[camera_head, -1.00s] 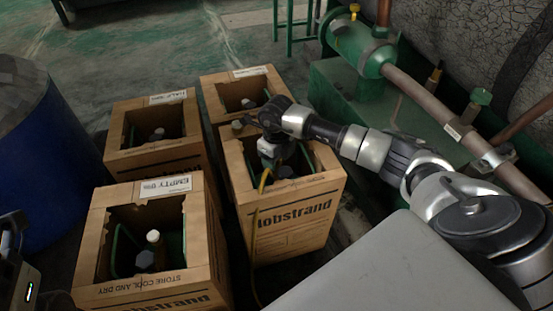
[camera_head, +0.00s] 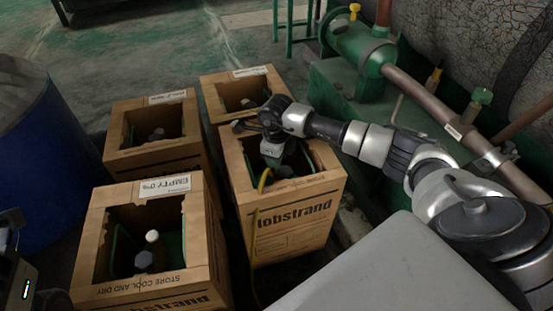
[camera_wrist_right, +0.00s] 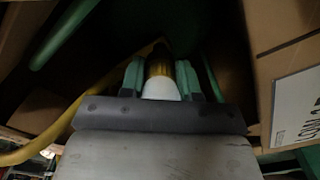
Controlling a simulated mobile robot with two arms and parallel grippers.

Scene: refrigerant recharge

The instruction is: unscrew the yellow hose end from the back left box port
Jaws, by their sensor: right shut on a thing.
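The yellow hose (camera_head: 256,205) comes out of the near right cardboard box (camera_head: 293,238) and hangs over its front. My right gripper (camera_head: 272,158) reaches down into this box from the right. In the right wrist view the gripper (camera_wrist_right: 160,82) is shut, with its green fingers on both sides of a brass and white hose end (camera_wrist_right: 161,88). The yellow hose also shows in the right wrist view (camera_wrist_right: 75,108), at the left. The port under the hose end is hidden in the dark. My left gripper's fingers are not seen.
A near left box (camera_head: 95,255) with an EMPTY label, a far left box (camera_head: 118,160) and a far right box (camera_head: 215,104) stand close by. A blue drum (camera_head: 45,165) is at the left. Green machinery with pipes (camera_head: 345,90) stands at the right.

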